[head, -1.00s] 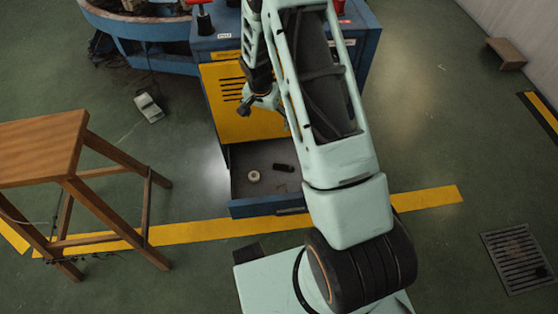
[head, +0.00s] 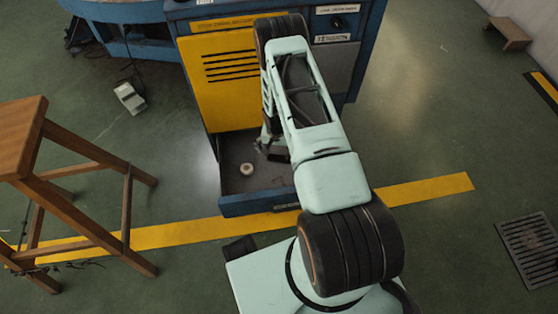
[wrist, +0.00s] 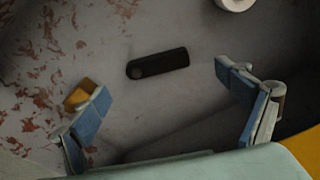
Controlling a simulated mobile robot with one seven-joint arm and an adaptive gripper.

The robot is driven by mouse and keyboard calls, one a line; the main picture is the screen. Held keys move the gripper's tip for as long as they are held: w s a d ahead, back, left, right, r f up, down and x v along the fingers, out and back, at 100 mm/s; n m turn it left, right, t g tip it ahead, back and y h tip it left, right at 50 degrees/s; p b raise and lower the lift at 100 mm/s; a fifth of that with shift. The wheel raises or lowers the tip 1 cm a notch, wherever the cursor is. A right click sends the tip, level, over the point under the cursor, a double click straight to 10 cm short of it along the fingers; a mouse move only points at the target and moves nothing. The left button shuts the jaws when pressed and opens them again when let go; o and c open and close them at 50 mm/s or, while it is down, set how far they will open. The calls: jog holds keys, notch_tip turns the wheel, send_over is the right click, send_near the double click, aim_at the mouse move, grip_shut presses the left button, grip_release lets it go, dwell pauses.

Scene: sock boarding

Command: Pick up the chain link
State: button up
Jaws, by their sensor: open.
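The chain link is most likely the small dark elongated piece (wrist: 157,64) with a rounded left end. It lies flat on the floor of the open drawer (head: 232,205). In the wrist view it sits ahead of the fingertips, between their lines. My gripper (wrist: 162,90) is open and empty, its blue-padded fingers wide apart on either side below the piece. In the head view my gripper (head: 270,150) is low over the drawer, and I cannot pick out the dark piece from it there.
A white ring-like roll (head: 246,169) lies in the drawer and shows at the top of the wrist view (wrist: 235,4). A small yellow item (wrist: 82,94) shows beside the left finger. The blue cabinet (head: 365,50) stands behind, a wooden stool (head: 20,135) at left.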

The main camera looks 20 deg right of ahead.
aim_at(279, 158)
jog(key=f+b, duration=0.2)
jog(key=f, duration=0.1)
jog(key=d+f, duration=0.1)
jog(key=f, duration=0.1)
jog(key=shift+w+f+b, duration=0.2)
jog(key=shift+b, duration=0.2)
jog(key=shift+r, duration=0.1)
jog(key=c, duration=1.4)
